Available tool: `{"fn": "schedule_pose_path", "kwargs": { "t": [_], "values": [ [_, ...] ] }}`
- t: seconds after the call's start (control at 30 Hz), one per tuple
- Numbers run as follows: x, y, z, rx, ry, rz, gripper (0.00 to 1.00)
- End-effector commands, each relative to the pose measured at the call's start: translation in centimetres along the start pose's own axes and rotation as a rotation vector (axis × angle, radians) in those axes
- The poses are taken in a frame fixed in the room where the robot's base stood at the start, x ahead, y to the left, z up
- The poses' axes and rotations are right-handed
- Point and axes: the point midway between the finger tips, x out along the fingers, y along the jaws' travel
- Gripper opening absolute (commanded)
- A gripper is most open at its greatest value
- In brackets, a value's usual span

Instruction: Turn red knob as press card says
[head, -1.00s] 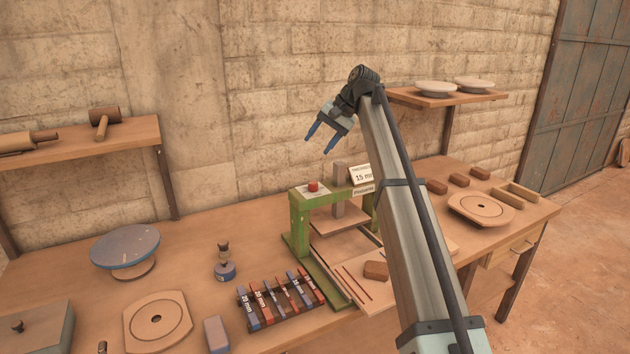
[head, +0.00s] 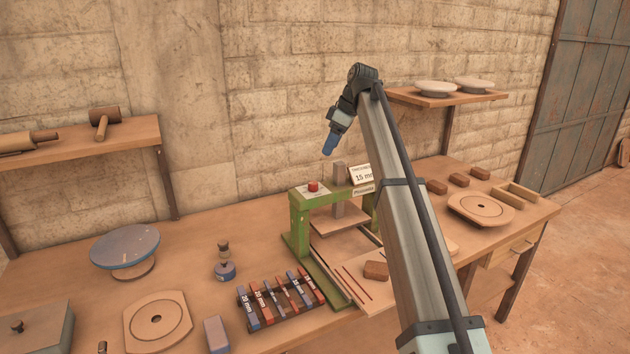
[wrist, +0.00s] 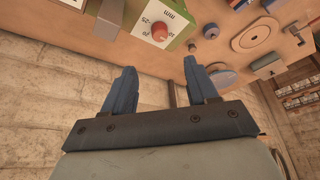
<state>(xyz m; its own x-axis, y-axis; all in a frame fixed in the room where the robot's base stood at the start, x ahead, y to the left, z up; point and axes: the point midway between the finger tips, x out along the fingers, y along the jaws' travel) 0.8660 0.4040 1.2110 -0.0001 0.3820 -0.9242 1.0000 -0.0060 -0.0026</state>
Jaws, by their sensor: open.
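The red knob (head: 313,186) stands on a pale dial plate on top of the green press (head: 298,222). It also shows in the wrist view (wrist: 160,32), where the dial reads 20, 25 and "mm"; another number is partly legible. The press card (head: 362,175), white with "15 mm" and a smaller unreadable line, stands on the press top, partly behind my arm. My gripper (head: 329,145) is above the press, above and slightly right of the knob, and touches nothing. In the wrist view its two blue fingers (wrist: 163,90) are apart and empty.
A rack of labelled spacer bars (head: 281,301) lies on the bench left of the press base. A brown block (head: 376,270) rests on the press's front board. A blue-topped turntable (head: 125,246) stands farther left. The air around the knob is clear.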

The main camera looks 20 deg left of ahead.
Motion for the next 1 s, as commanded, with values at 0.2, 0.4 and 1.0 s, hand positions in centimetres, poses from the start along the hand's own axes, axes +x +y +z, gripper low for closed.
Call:
{"fn": "schedule_pose_path", "kwargs": {
  "t": [0.2, 0.4, 1.0],
  "values": [
    [1.9, -0.1, 0.0, -0.009, 0.000, -0.001, 0.58],
    [5.3, -0.1, 0.0, -0.007, 0.000, -0.001, 0.58],
    [13.3, 0.0, 0.0, -0.006, 0.001, 0.000, 0.58]
  ]
}}
